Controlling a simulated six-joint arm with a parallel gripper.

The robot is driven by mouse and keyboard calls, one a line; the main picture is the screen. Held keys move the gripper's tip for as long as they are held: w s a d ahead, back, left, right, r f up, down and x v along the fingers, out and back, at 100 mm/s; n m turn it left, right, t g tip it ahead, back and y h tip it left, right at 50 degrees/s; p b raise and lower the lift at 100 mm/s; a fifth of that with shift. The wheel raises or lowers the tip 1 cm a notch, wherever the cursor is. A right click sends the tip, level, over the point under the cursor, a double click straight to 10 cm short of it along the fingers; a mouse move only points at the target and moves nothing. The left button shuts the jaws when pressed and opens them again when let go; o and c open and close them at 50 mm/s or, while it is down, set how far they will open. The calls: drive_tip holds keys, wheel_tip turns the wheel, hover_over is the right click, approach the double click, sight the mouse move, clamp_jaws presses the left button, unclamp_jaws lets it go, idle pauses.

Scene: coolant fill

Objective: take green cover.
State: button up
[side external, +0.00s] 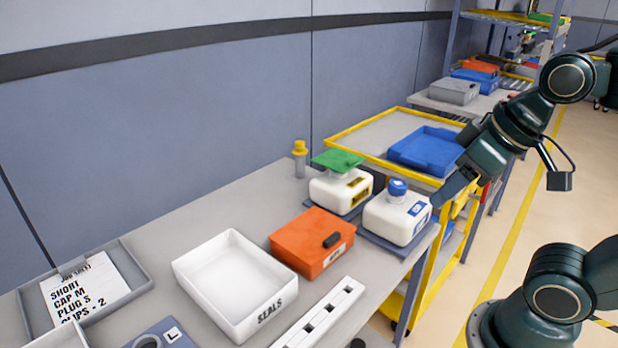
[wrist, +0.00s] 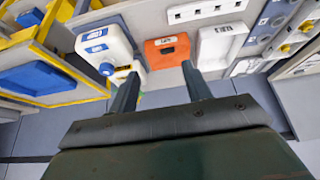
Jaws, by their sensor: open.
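The green cover (side external: 338,160) lies on top of a white canister (side external: 328,188) with a yellow label, at the back of the bench in the side view. My gripper (side external: 447,191) is to the right of the cover, beyond the blue-capped canister, and apart from the cover. In the wrist view my gripper (wrist: 160,80) shows two separated fingers with nothing between them.
A white canister with a blue cap (side external: 397,187) stands between my gripper and the green cover. An orange box (side external: 310,240) and a white SEALS bin (side external: 232,280) are nearer the front. A yellow-topped bottle (side external: 300,158) stands behind. A yellow-framed cart (side external: 345,143) with a blue tray adjoins.

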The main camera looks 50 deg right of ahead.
drive_tip(key=w+d+r+n+g, duration=0.1)
drive_tip(key=w+r+n, duration=0.15)
drive_tip(key=w, duration=0.25)
drive_tip(key=w+d+r+n, duration=0.1)
drive_tip(key=w+n, duration=0.2)
drive_tip(key=w, duration=0.1)
drive_tip(key=n+g+y, duration=0.2)
drive_tip(key=n+g, duration=0.1)
drive_tip(key=n, duration=1.3)
hover_over(357, 157)
drive_tip(key=d, duration=0.1)
drive_tip(key=shift+s+d+f, duration=0.1)
drive_tip(key=shift+s+f, duration=0.05)
drive_tip(key=shift+f, duration=2.4)
drive_tip(key=shift+s+f, duration=0.15)
drive_tip(key=shift+f, duration=2.4)
drive_tip(key=shift+f, duration=0.1)
drive_tip(key=shift+x, duration=3.05)
drive_tip(key=shift+s+d, duration=0.1)
drive_tip(key=shift+d, duration=0.05)
drive_tip(key=shift+c, duration=0.4)
clamp_jaws()
